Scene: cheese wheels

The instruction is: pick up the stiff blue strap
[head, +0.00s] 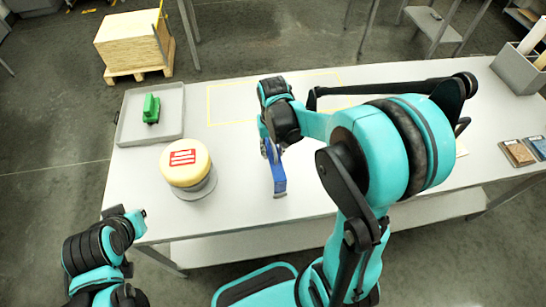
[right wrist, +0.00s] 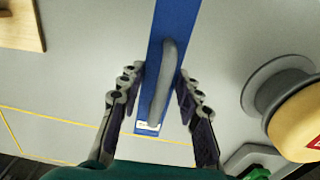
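The stiff blue strap (head: 278,178) is a straight blue bar near the table's front edge, its far part hidden by my right gripper (head: 268,146). In the right wrist view the strap (right wrist: 177,22) runs between the fingers of my right gripper (right wrist: 162,75), with a grey loop handle (right wrist: 165,75) along its middle. The fingers stand apart, one on each side of the strap; whether they touch its edges is hard to tell. My left gripper (head: 137,222) is at the lower left, off the table's front corner, and its fingers are too unclear to judge.
A yellow cheese wheel (head: 186,162) with a red label sits on a round grey stand (head: 197,190) left of the strap. A grey tray (head: 170,130) holds a green object (head: 151,108). A yellow outline (head: 225,84) marks bare table behind the right gripper.

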